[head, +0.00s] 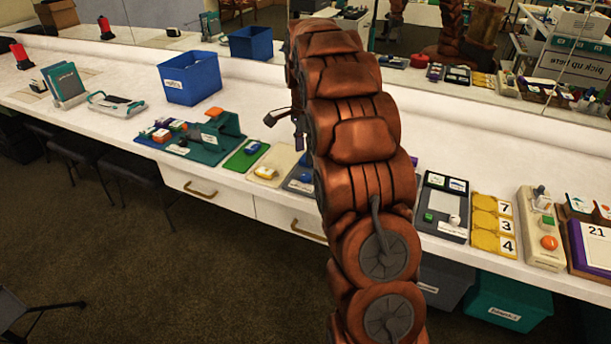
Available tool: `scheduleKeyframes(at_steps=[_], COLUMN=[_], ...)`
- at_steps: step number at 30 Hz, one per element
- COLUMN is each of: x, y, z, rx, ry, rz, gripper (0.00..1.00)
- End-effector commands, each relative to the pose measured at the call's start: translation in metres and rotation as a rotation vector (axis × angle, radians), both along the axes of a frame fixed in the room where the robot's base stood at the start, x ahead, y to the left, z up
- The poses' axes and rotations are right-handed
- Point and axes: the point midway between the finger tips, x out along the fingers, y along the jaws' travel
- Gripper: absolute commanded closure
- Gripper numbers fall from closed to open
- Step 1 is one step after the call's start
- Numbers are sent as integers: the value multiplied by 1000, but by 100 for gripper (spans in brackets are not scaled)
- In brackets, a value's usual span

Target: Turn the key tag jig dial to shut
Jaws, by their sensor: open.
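I cannot tell for sure which fixture on the counter is the key tag jig. In the head view, a green board (238,163) with a blue part on top, a cream board (283,153) with a yellow part, and a grey-blue board (296,185) stand in a row left of my arm. The grey-blue board is partly hidden by my arm. No dial setting can be read from here. My gripper (283,126) is open, partly hidden behind my copper-coloured arm. It appears above the counter near these boards, apart from them, and no held object is visible.
A teal fixture (222,141) with several coloured pieces and a blue bin (191,79) stand to the left. A dark tray (434,222), a yellow number board (483,238) and a cream box with an orange knob (549,242) stand right. A mirror (480,105) backs the counter.

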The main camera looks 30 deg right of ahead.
Motion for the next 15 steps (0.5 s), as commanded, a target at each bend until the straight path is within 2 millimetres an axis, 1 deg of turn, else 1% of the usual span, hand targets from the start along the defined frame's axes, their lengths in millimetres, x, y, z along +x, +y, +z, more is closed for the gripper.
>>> scheduleKeyframes(at_steps=[3,8,11,15], x=[3,3,2,2], y=[-4,-4,-4,-3], z=[-5,-13,-23,-44], rx=[1,-1,0,1], ry=[0,-2,0,2], rz=[-19,-19,-19,-18], gripper=[42,42,42,42])
